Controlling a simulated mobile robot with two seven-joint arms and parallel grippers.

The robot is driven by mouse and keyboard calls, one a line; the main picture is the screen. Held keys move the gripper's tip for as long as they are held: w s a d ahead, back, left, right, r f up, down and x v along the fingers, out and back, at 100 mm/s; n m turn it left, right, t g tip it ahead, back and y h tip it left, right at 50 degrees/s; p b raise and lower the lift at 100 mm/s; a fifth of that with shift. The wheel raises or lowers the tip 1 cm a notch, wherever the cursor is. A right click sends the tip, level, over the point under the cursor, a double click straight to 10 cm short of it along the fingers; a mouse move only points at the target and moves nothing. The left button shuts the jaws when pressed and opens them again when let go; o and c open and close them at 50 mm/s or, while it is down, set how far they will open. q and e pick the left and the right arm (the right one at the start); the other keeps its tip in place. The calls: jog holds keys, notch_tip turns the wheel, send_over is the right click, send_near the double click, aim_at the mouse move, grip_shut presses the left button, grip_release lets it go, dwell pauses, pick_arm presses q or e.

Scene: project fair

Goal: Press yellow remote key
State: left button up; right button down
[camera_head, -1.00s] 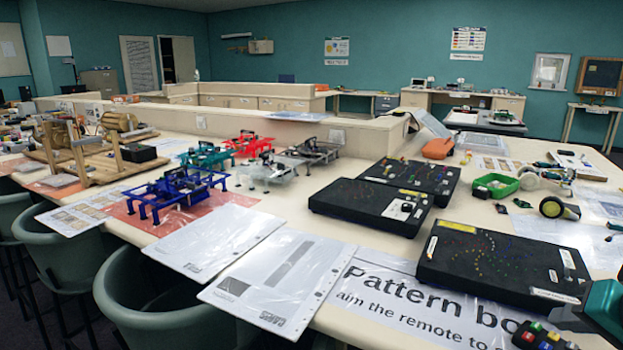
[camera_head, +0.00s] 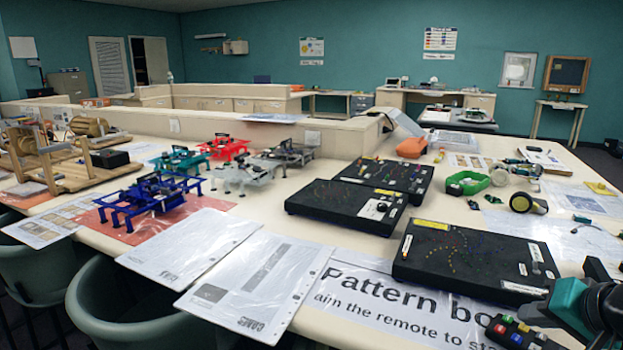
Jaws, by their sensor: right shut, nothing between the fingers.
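The remote (camera_head: 512,334) is a small black block with several coloured keys, lying at the bottom right by the printed sheet. Red, green and blue keys show on it; it is too small to tell the yellow key for sure. My right gripper (camera_head: 533,311), dark with a teal body, comes in from the right edge. Its fingers are shut and empty, at the remote's upper right in the picture. I cannot tell whether they touch it. My left gripper is not in view.
A black pattern board (camera_head: 470,262) lies just behind the remote, with another black board (camera_head: 345,205) further back. The "Pattern board" sheet (camera_head: 385,300) lies left of the remote. A blue frame model (camera_head: 150,197) stands at left. Chairs (camera_head: 110,310) line the front edge.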

jog(key=shift+f, duration=0.15)
dwell(0.5)
jog(key=shift+r+p, duration=0.55)
jog(key=shift+p, duration=0.75)
notch_tip(320, 180, up, 4)
jog(key=p, duration=0.4)
jog(key=shift+f, duration=0.15)
jog(key=shift+r, duration=1.2)
